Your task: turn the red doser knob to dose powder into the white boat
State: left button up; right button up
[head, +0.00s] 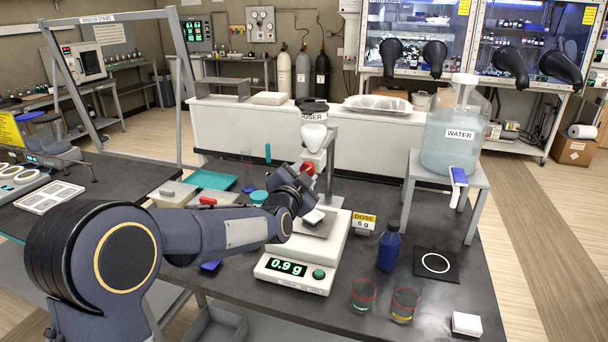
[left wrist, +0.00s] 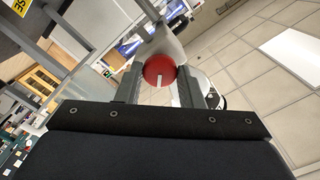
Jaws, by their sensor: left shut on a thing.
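The doser (head: 314,134) stands behind the balance, with its red knob (head: 308,168) low on its front. My left gripper (head: 304,178) reaches in from the left and is shut on the red knob. In the left wrist view the red knob (left wrist: 159,71) with a white mark sits between the two fingers (left wrist: 159,84). The white boat (head: 314,216) sits on the balance pan below, partly hidden by my gripper. The balance (head: 293,272) reads 0.9 g. A sign (head: 364,222) says DOSE 6 g. Powder in the boat cannot be made out. My right gripper is not in view.
A water carboy (head: 455,130) stands on a raised stand at the right. A blue bottle (head: 388,248), two glass beakers (head: 404,305) and a black mat (head: 437,264) are right of the balance. A teal tray (head: 213,180) lies at the back left.

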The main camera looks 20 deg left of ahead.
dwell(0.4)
pick_arm(q)
jog(key=o, duration=1)
jog(key=shift+c, duration=0.2)
jog(key=shift+s, duration=0.1)
jog(key=s+b, duration=0.1)
jog(key=s, duration=0.6)
jog(key=shift+s+a, duration=0.15)
jog(key=shift+s, duration=0.2)
